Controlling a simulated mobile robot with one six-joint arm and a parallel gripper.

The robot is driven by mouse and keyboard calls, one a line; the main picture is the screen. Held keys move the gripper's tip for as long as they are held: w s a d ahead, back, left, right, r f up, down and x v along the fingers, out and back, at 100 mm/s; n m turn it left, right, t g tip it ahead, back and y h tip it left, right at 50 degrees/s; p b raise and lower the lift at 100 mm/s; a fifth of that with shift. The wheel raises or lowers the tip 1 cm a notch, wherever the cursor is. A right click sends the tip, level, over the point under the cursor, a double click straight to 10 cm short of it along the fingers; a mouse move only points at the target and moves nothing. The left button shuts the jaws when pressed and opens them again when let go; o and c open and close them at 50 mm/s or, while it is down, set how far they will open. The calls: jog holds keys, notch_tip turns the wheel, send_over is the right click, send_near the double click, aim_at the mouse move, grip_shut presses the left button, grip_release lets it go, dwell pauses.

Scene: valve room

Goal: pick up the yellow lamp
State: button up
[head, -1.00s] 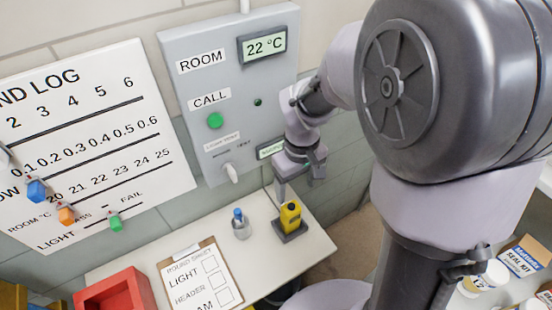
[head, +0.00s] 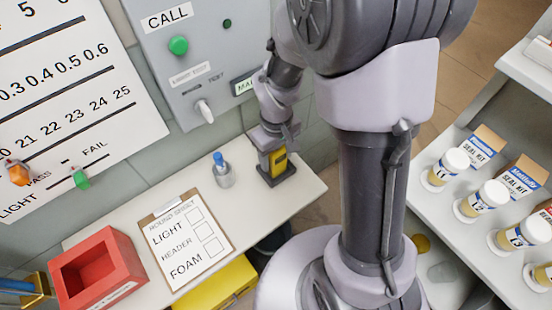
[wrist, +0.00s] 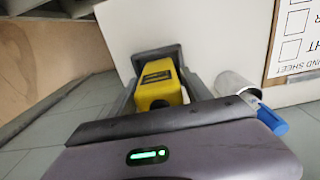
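The yellow lamp (head: 279,163) stands upright in its dark base (head: 268,179) at the right end of the white bench. My gripper (head: 277,154) has come down over it from above. In the wrist view the lamp (wrist: 160,85) lies between the two fingers of my gripper (wrist: 158,78), one on each side. The fingers look spread, with a narrow gap beside the lamp, so I see no firm grip. The finger and palm partly hide the lamp in the head view.
A clear bottle with a blue cap (head: 222,170) stands close left of the lamp. A clipboard sheet (head: 187,238) and a red open box (head: 98,268) lie further left. The grey wall panel (head: 205,85) rises behind. Jars (head: 488,199) stand on a shelf at right.

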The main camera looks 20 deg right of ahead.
grip_shut()
